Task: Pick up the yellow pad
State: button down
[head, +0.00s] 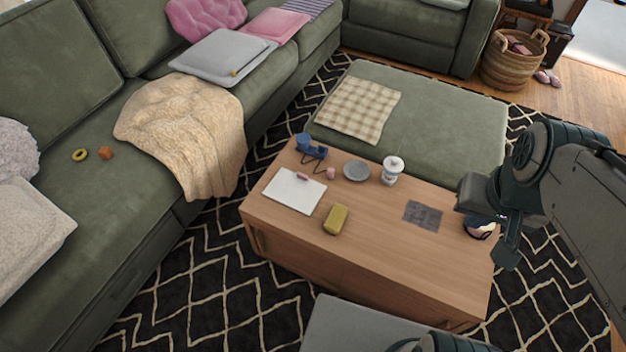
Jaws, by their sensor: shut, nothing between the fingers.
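The yellow pad (336,219) is a small, thick, rounded block. It lies on the wooden coffee table (390,262), near the table's front edge and left of its middle. My gripper (507,256) is at the right, over the right end of the table, well to the right of the pad and apart from it. Its fingers are shut and it holds nothing. My arm hides part of a dark round item (480,229) at the table's right end.
On the table are a white board (295,192), blue headphones (309,148), a grey plate (356,170), a white cup (392,169) and a dark grey sheet (423,215). A green sofa (75,220) stands left; a green ottoman (440,125) is behind the table.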

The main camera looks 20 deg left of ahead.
aim_at(334, 224)
jog(key=u, duration=0.15)
jog(key=k, duration=1.45)
jog(key=u, duration=0.75)
jog(key=i, duration=0.4)
